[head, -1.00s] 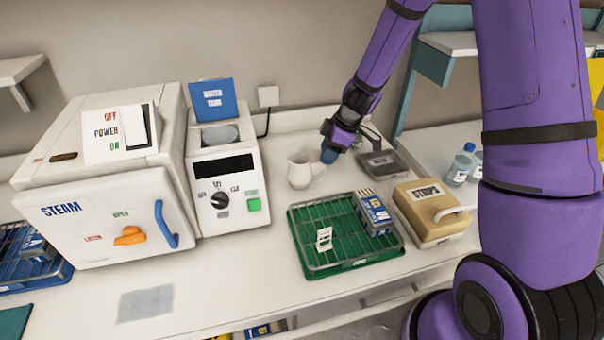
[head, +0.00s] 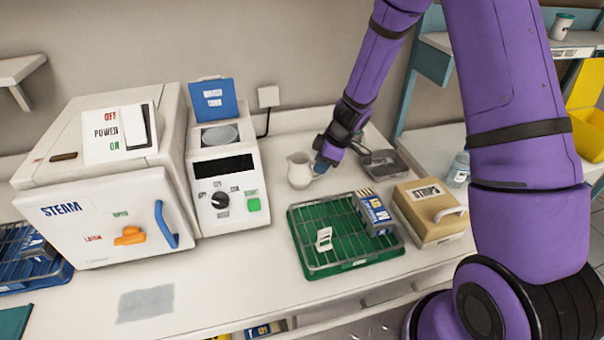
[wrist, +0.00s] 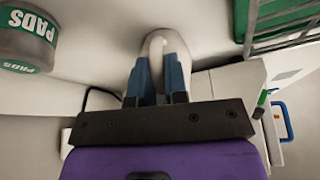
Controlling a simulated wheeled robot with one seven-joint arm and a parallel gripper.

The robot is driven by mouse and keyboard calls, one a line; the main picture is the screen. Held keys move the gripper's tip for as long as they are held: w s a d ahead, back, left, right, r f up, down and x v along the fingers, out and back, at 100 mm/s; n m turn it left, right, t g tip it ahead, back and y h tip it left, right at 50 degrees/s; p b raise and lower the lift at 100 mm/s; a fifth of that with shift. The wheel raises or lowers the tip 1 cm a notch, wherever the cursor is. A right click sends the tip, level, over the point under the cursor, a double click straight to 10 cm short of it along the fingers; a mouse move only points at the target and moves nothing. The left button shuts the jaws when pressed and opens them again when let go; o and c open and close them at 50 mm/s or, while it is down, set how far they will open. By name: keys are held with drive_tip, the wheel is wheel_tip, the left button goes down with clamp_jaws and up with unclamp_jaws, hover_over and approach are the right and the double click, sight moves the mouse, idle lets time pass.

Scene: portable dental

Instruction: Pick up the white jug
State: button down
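The white jug (head: 299,172) stands upright on the white counter, to the right of the steam machine's control unit. My gripper (head: 320,166) has its blue fingertips at the jug's right side, on the handle side. In the wrist view, the fingers (wrist: 157,80) are apart, with a white part of the jug (wrist: 163,43) between and beyond them. Contact between the fingers and the jug cannot be made out. The handle is mostly hidden by the gripper in the head view.
A green wire rack (head: 318,262) is in front of the jug, with a STRIPS box (head: 424,228) to its right. The control unit (head: 224,198) stands left. A PADS tin (wrist: 28,42) shows in the wrist view.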

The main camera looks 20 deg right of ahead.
drive_tip(key=shift+r, duration=0.1)
idle(0.3)
drive_tip(key=shift+r, duration=4.8)
